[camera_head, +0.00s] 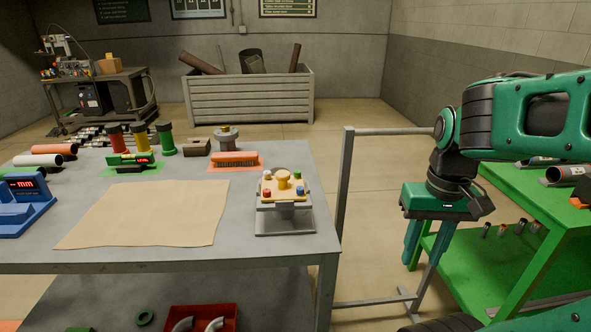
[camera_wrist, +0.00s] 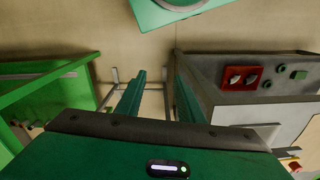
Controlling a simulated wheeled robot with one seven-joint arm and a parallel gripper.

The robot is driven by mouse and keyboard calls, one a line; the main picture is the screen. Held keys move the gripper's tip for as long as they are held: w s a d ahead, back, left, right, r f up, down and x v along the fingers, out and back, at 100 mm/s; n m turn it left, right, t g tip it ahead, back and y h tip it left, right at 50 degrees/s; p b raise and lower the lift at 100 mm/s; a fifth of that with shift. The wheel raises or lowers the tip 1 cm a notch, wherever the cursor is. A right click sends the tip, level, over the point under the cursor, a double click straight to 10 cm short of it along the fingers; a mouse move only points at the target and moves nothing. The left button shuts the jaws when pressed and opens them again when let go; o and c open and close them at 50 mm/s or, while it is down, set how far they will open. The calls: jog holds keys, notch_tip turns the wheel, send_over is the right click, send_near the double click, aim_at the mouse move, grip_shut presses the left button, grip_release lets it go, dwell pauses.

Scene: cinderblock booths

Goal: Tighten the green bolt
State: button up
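A fixture (camera_head: 285,221) stands near the right edge of the grey table. A red bolt (camera_head: 266,193) and a blue bolt (camera_head: 300,191) are at the front corners. My gripper (camera_head: 418,274) points down to the right of the table, well away from the fixture. It also shows in the wrist view (camera_wrist: 158,70), fingers apart and empty.
The grey table (camera_head: 240,258) holds a tan mat (camera_head: 150,213), coloured cylinders and a blue gauge (camera_head: 25,203). A metal post (camera_head: 344,185) with a rail stands between the table and my gripper. A green shelf (camera_head: 520,205) is at the right. A red bin (camera_head: 202,318) sits low under the table.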

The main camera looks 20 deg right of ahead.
jog(key=w+r+n, duration=0.7)
jog(key=w, duration=0.5)
jog(key=n, duration=1.8)
send_near(297, 171)
notch_tip(297, 171, down, 8)
